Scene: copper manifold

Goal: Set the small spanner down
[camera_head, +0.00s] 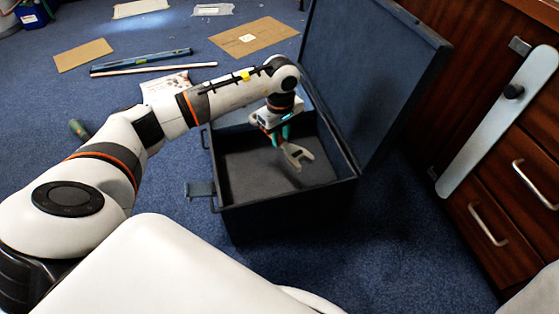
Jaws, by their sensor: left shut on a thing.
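The small spanner (296,155) is grey with an open fork-shaped end that points down and to the right. My left gripper (281,138) is shut on the spanner near its upper part, which the fingers partly hide. It holds the spanner over the inside of an open dark box (290,196). I cannot tell whether the spanner's end touches the box floor. My right gripper is not in view.
The box lid (372,70) stands open behind and to the right. Wooden drawers (490,215) stand at the right. Cardboard pieces (253,37) and a long blue level (140,62) lie on the blue carpet at the back.

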